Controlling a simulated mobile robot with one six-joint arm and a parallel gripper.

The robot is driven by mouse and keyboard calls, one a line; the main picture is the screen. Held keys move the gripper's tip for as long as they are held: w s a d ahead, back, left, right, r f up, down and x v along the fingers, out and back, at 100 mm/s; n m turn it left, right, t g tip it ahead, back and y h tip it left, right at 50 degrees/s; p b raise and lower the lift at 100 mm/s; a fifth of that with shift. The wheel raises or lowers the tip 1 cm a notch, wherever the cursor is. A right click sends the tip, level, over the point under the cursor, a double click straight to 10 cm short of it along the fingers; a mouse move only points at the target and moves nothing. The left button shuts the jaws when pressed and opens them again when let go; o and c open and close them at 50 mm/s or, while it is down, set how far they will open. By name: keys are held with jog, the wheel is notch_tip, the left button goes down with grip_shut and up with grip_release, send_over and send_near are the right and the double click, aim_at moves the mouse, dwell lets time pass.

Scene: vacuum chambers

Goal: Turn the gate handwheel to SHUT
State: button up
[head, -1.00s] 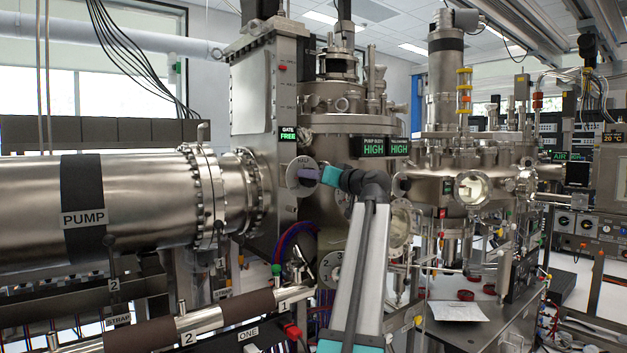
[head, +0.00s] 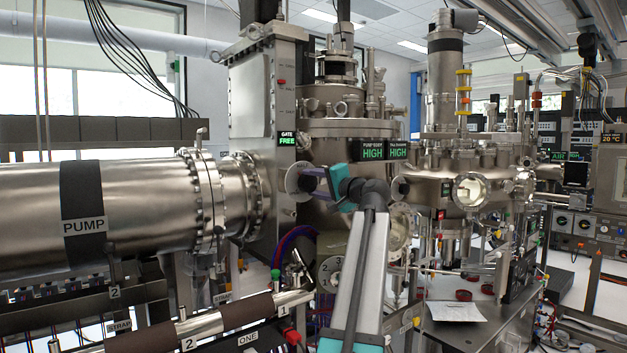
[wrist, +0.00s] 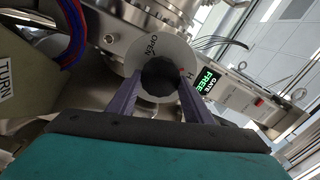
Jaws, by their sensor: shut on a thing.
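The gate handwheel is a pale round disc (wrist: 147,45) with a dark knob (wrist: 160,77) at its centre; the disc also shows in the head view (head: 293,178), on the gate housing's side. "OPEN" is lettered on the disc, with a red mark near the knob's right side. My gripper (wrist: 160,84) is shut on the knob, one purple finger on each side. In the head view, my gripper (head: 305,181) reaches the wheel from the right, its teal body tilted. The "GATE FREE" sign (head: 287,138) glows green. The lettering opposite "OPEN" is mostly hidden by the finger.
The tall gate housing (head: 262,95) has a slotted scale with a red marker (head: 281,83). The pump cylinder (head: 120,205) lies to the left. Dark screens (head: 385,150) reading HIGH hang right of the gate. Blue and red cables (wrist: 72,30) run close by the wheel.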

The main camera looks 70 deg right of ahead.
jog(key=m+p, duration=0.2)
jog(key=m, duration=0.2)
jog(key=shift+m+p, duration=0.3)
jog(key=shift+p, duration=0.1)
jog(key=m+p, duration=0.2)
jog(key=m, duration=0.1)
jog(key=shift+m+p, duration=0.4)
jog(key=m+p, duration=0.5)
jog(key=shift+a+f, duration=0.1)
jog(key=shift+f, duration=0.05)
jog(key=m+p, duration=0.2)
jog(key=m, duration=0.2)
jog(key=shift+f+p, duration=0.1)
jog(key=shift+p, duration=0.25)
jog(key=m, duration=0.3)
jog(key=shift+w+a+f+m+p, duration=0.1)
jog(key=shift+f+m+p, duration=0.05)
jog(key=shift+m+p, duration=0.2)
jog(key=m, duration=0.3)
jog(key=shift+m, duration=0.25)
jog(key=m, duration=0.4)
jog(key=shift+w+a, duration=0.1)
jog(key=shift+a, duration=0.05)
jog(key=shift+m, duration=2.1)
